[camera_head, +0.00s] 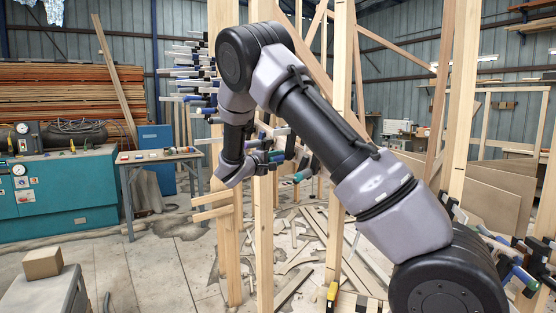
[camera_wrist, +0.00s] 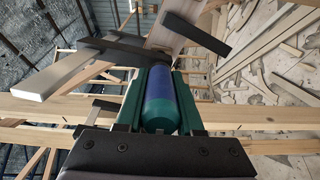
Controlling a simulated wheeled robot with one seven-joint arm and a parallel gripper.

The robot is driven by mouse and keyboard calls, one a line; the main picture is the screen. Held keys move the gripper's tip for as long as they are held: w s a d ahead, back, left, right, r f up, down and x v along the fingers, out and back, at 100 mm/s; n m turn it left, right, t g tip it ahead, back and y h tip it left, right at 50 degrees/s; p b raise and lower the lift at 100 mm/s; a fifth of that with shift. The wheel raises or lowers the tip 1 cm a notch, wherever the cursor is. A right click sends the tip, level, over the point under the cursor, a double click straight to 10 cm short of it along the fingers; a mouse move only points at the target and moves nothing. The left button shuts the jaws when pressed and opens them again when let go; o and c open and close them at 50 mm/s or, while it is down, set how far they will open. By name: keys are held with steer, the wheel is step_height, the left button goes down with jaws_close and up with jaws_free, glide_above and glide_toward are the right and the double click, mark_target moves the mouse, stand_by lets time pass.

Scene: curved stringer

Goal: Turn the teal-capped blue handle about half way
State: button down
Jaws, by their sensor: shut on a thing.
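The blue handle (camera_wrist: 158,88) with its teal cap (camera_wrist: 160,121) lies lengthwise between the jaws in the wrist view, with the cap nearest my palm. My gripper (camera_wrist: 160,92) is shut on it, one dark green finger along each side. Beyond the handle, the dark clamp bar (camera_wrist: 122,50) runs across at a slant by a wooden stringer. In the head view my gripper (camera_head: 267,158) is small, beside the upright timbers, and the held handle cannot be made out clearly there.
Upright posts (camera_head: 340,130) stand close to my arm. More clamps (camera_head: 520,272) are at the lower right. Wood offcuts (camera_head: 296,232) litter the floor. A teal cabinet (camera_head: 60,195) and a workbench (camera_head: 160,157) stand left.

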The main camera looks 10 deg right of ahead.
stand_by(0.3)
steer(key=c, duration=0.5)
jaws_free()
steer(key=shift+c, duration=0.2)
steer(key=shift+a, duration=0.1)
steer(key=v, duration=1)
steer(key=shift+s+a, duration=0.25)
steer(key=shift+s, duration=0.05)
steer(key=v, duration=0.6)
